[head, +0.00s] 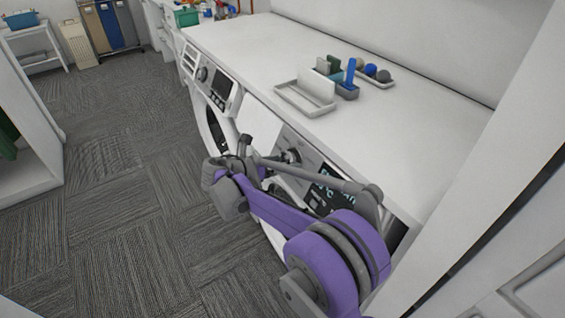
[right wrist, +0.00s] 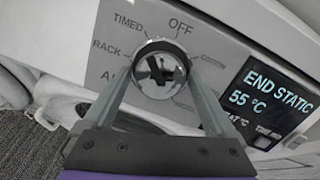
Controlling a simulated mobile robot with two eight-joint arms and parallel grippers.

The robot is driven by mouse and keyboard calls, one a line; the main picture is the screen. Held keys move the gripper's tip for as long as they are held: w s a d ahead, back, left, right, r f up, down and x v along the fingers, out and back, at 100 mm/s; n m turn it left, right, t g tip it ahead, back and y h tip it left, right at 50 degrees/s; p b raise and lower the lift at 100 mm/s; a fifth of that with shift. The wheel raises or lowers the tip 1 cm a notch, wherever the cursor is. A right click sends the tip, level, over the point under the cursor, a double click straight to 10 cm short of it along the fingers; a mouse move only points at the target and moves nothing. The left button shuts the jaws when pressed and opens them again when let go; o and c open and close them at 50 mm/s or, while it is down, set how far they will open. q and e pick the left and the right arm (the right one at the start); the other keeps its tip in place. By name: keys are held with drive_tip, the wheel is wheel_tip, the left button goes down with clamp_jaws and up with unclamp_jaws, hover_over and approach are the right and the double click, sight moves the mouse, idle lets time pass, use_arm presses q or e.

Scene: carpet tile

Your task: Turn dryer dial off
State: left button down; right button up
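The round chrome dial (right wrist: 160,68) sits on the dryer's light control panel, with OFF printed above it and TIMED and RACK to its left. Its pointer direction is unclear among dark reflections. In the right wrist view my right gripper (right wrist: 163,62) has one finger on each side of the dial. The fingers stand apart with the dial between them; whether they press on it is unclear. In the head view the dial (head: 293,156) shows beside my purple right arm. My left gripper is out of view.
The panel's lit display (right wrist: 270,98) reads END STATIC, 55 °C. A white counter (head: 235,50) runs above the machines, carrying a tray (head: 292,98) and small items. Another front-loading machine (head: 213,90) stands farther left. The carpet floor (head: 130,190) is open at left.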

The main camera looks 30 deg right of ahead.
drive_tip(key=c, duration=1)
drive_tip(key=shift+c, duration=0.2)
drive_tip(key=m, duration=0.4)
drive_tip(key=shift+w+m, duration=0.1)
drive_tip(key=shift+m, duration=0.3)
drive_tip(key=m+g, duration=0.1)
drive_tip(key=m, duration=0.3)
drive_tip(key=shift+h, duration=0.3)
drive_tip(key=shift+m, duration=0.4)
drive_tip(key=o, duration=1.3)
drive_tip(key=shift+c, duration=0.2)
drive_tip(key=shift+a, duration=0.1)
